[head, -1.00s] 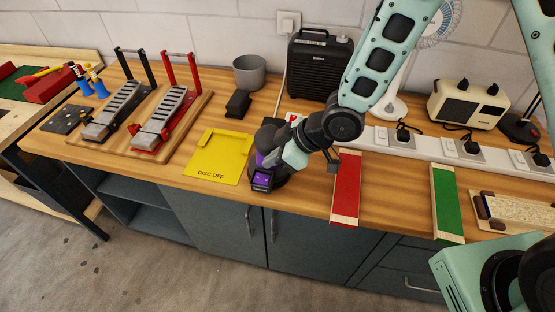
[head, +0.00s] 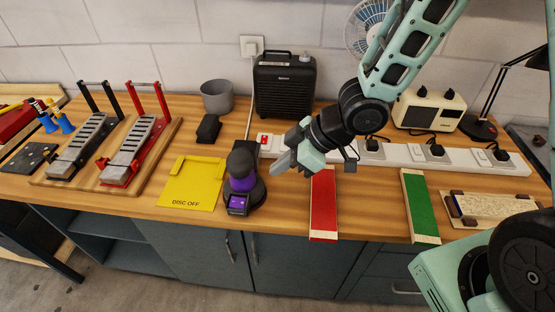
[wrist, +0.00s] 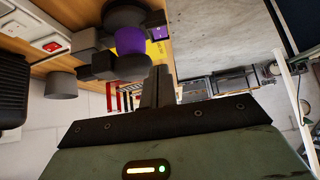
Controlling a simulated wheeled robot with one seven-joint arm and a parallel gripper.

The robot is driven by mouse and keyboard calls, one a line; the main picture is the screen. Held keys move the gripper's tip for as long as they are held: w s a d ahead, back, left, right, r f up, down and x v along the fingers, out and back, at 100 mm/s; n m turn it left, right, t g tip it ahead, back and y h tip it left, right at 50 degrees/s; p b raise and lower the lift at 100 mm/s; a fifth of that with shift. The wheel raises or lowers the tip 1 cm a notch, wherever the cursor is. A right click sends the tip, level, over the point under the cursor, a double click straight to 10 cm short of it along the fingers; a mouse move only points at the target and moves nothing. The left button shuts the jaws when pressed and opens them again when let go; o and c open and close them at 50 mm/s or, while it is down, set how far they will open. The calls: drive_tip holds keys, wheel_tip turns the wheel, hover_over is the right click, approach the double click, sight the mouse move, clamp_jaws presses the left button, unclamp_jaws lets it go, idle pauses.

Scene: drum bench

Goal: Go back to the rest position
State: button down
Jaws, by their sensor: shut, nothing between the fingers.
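My gripper (head: 281,166) is shut and empty, held above the bench between the purple and black device and the red strip in the head view. Its closed fingers (wrist: 157,88) show in the middle of the wrist view. The purple and black device (head: 241,180) stands upright on the bench just left of my gripper, apart from it in the head view. It also shows in the wrist view (wrist: 131,40), beyond the fingers. My arm reaches in from the upper right.
A yellow "DISC OFF" plate (head: 187,187) lies left of the device. A red strip (head: 323,205) and a green strip (head: 420,205) lie to the right. Behind are a white power strip (head: 400,153), a black speaker box (head: 285,88), a grey cup (head: 217,97), a cream radio (head: 428,111) and a fan (head: 368,25).

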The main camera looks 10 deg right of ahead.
drive_tip(key=s+d+r+m+g+h+b, duration=0.1)
drive_tip(key=s+m+h+b, duration=0.2)
drive_tip(key=s, duration=0.6)
drive_tip(key=s+d+r+m+g+h+b, duration=0.1)
drive_tip(key=s+r+m+h+b, duration=0.1)
drive_tip(key=s, duration=0.7)
drive_tip(key=shift+d+r+m+g+h+b, duration=0.2)
drive_tip(key=shift+d+m+g+h+b, duration=0.3)
drive_tip(key=shift+h+b, duration=0.55)
drive_tip(key=shift+a, duration=0.15)
